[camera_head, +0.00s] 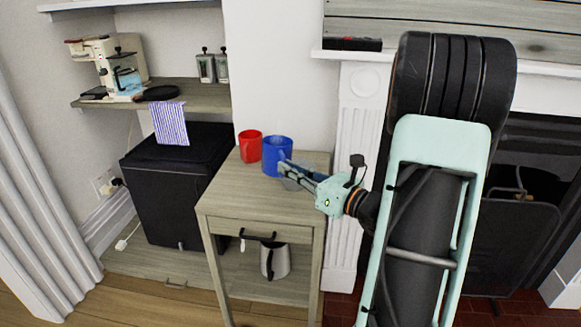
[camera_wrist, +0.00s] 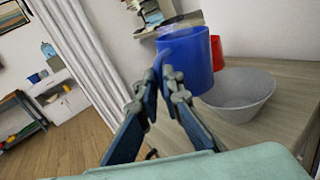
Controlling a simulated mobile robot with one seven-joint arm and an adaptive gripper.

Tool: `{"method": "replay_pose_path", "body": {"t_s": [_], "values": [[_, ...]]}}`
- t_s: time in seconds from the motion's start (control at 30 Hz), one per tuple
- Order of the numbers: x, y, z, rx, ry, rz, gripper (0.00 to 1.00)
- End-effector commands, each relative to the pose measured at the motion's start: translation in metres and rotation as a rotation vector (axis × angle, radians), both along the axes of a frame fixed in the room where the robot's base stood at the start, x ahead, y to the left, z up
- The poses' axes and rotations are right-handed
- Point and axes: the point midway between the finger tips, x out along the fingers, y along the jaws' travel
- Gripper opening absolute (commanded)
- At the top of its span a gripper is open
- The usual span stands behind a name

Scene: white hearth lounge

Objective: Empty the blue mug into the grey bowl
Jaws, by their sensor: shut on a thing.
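The blue mug (camera_head: 277,150) is in my gripper (camera_head: 284,167) over the small wooden table, and looks roughly upright in the head view. In the wrist view, the fingers (camera_wrist: 166,76) close on the near side of the mug (camera_wrist: 190,56), where its handle is. The mug's contents cannot be made out. The grey bowl (camera_wrist: 240,92) stands on the table to the right of and below the mug in the wrist view.
A red mug (camera_head: 250,146) stands on the table (camera_head: 235,194) just left of the blue mug in the head view. A metal pitcher (camera_head: 275,262) is on the lower shelf. A black cabinet (camera_head: 165,205) stands to the left, a fireplace surround (camera_head: 350,130) to the right.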

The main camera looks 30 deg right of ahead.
Motion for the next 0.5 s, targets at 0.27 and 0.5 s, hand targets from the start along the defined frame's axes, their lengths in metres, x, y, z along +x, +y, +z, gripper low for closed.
{"method": "replay_pose_path", "body": {"t_s": [0.27, 0.5], "values": [[-0.0006, 0.0018, 0.0072, 0.063, 0.018, 0.001, 0.0], [-0.0009, 0.0025, 0.0102, 0.123, 0.038, 0.0, 0.0]]}}
